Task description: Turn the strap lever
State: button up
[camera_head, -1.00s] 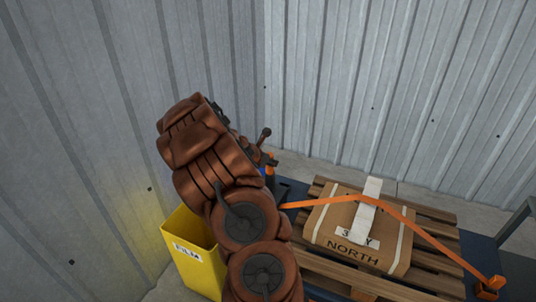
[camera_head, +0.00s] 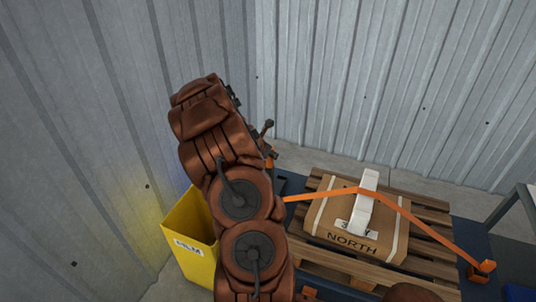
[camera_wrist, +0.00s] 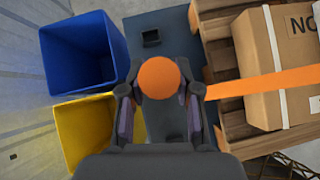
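An orange strap (camera_head: 413,212) crosses a cardboard box (camera_head: 345,215) and ends at the left in a small orange part (camera_head: 270,162) beside my gripper (camera_head: 259,134). In the wrist view a round orange knob (camera_wrist: 158,77) lies between the spread fingers of my gripper (camera_wrist: 159,80). The strap (camera_wrist: 262,85) runs off to the right there. The fingers flank the knob; I cannot tell whether they touch it. The lever's shape below the knob is hidden. In the head view my arm covers much of the strap's left end.
The box sits on a wooden pallet (camera_head: 428,238). An orange anchor (camera_head: 482,271) holds the strap's right end. A yellow bin (camera_head: 190,242) stands left of my arm. The wrist view shows a blue bin (camera_wrist: 83,52) above it. Corrugated walls (camera_head: 390,80) close the back and left.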

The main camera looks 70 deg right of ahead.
jog(key=o, duration=0.5)
jog(key=shift+d, duration=0.1)
jog(key=shift+c, duration=0.2)
jog(key=shift+r, duration=0.1)
jog(key=v, duration=1.2)
